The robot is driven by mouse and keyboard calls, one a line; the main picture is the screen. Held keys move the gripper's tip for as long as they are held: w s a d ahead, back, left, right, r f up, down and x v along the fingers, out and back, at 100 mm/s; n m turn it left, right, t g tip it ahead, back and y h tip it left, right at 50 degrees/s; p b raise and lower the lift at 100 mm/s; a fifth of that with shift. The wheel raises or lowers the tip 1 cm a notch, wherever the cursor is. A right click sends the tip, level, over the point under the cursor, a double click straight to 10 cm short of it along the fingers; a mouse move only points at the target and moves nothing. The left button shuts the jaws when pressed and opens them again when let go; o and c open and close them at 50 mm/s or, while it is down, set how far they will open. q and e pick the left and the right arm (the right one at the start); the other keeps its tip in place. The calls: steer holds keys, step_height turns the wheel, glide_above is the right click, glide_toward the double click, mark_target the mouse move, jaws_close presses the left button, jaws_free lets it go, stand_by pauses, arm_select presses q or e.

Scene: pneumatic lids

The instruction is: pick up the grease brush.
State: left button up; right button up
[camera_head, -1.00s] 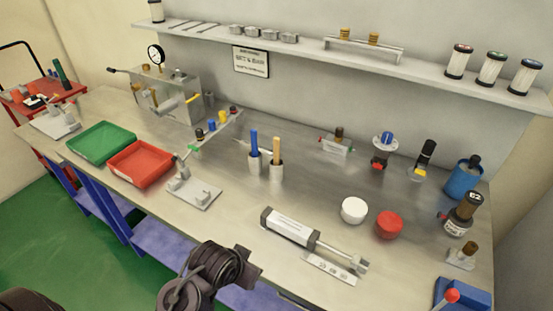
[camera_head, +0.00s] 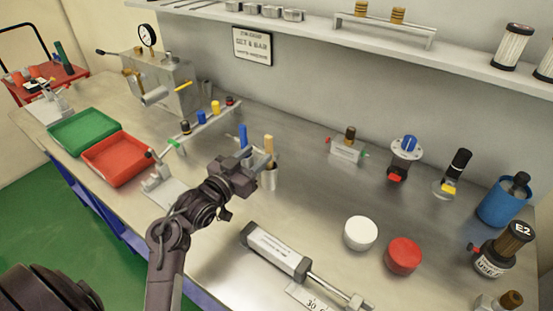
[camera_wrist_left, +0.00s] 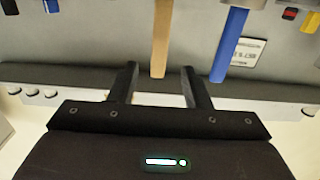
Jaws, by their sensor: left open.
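A tan wooden handle (camera_head: 269,146), which looks like the grease brush, stands upright in a light metal cup (camera_head: 268,178) on the bench. A blue handle (camera_head: 243,138) stands close to its left, its cup mostly hidden by my gripper. My left gripper (camera_head: 257,160) is open and empty, right beside the tan handle. In the left wrist view, the tan handle (camera_wrist_left: 162,42) appears in line with the gap between the two fingers (camera_wrist_left: 160,86), its end reaching the fingertip level; contact does not show. The blue handle (camera_wrist_left: 229,45) lies outside the fingers. My right gripper is out of view.
A valve strip (camera_head: 205,122) and a clamp stand (camera_head: 158,178) lie left of the cups. A cylinder (camera_head: 275,251), a white lid (camera_head: 360,233) and a red lid (camera_head: 403,256) lie in front and right.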

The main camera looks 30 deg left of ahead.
mark_target(267, 144)
arm_select(q)
steer(key=shift+w+r, duration=0.25)
steer(key=shift+r, duration=0.1)
steer(key=shift+w+d+r+p, duration=0.2)
steer(key=shift+w+r+p, duration=0.1)
steer(key=shift+w+p, duration=0.45)
steer(key=w, duration=0.2)
steer(key=w+p, duration=0.1)
steer(key=shift+w+d+f, duration=0.25)
steer(key=shift+w+d, duration=0.05)
steer(key=shift+w, duration=0.25)
steer(key=c, duration=0.9)
jaws_close()
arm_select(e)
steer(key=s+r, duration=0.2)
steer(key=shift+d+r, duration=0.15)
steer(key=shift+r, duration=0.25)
